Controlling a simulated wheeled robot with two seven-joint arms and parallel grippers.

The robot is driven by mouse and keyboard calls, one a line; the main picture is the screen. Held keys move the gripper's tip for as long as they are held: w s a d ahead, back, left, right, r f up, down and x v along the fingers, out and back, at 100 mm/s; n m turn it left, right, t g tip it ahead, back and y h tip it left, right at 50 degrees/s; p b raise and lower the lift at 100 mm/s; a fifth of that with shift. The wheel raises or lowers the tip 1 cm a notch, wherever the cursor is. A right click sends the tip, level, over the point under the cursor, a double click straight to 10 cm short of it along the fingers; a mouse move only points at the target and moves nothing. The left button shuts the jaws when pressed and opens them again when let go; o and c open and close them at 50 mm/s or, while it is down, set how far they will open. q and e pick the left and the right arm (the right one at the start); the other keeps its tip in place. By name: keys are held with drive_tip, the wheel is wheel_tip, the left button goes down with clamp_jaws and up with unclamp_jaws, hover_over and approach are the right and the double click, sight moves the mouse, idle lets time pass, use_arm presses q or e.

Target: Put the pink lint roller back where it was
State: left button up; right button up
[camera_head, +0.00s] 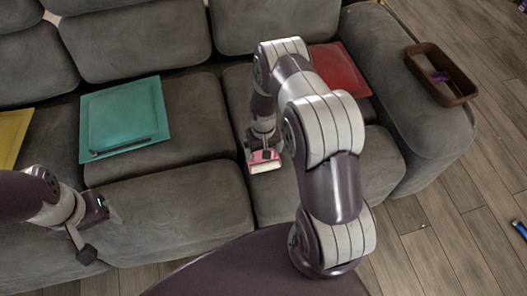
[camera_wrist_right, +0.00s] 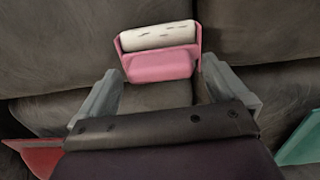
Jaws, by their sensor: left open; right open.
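The pink lint roller (camera_head: 264,160) with its white roll lies at the gray sofa seat, below my right gripper in the head view. In the right wrist view the lint roller (camera_wrist_right: 160,55) sits just beyond and between the spread fingers of my right gripper (camera_wrist_right: 162,80). The fingers stand apart, and I cannot tell whether they touch it. My left gripper (camera_head: 98,232) is open and empty over the left front of the sofa.
A teal square (camera_head: 125,110) with a dark bar on it lies on the seat; a red square (camera_head: 338,72) and a yellow square (camera_head: 12,135) lie farther to the sides. A brown basket (camera_head: 460,84) holding a purple item rests on the right armrest. A blue item (camera_head: 520,229) lies on the wooden floor.

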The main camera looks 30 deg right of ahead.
drive_tip(key=s+a+r+n+p, duration=0.1)
drive_tip(key=s+a+r, duration=0.1)
drive_tip(key=r, duration=0.9)
drive_tip(key=s+a+r, duration=0.2)
drive_tip(key=a+r, duration=0.1)
drive_tip(key=r, duration=0.8)
drive_tip(key=s+a+r+n+t, duration=0.1)
drive_tip(key=s+a+r, duration=0.2)
drive_tip(key=s, duration=0.6)
wheel_tip(320, 180, up, 3)
drive_tip(key=shift+s+f+n, duration=0.15)
drive_tip(key=shift+s+n, duration=0.15)
wheel_tip(320, 180, up, 12)
drive_tip(key=p, duration=1.2)
drive_tip(key=shift+r+p, duration=0.25)
drive_tip(key=shift+p, duration=0.1)
drive_tip(key=shift+a, duration=0.1)
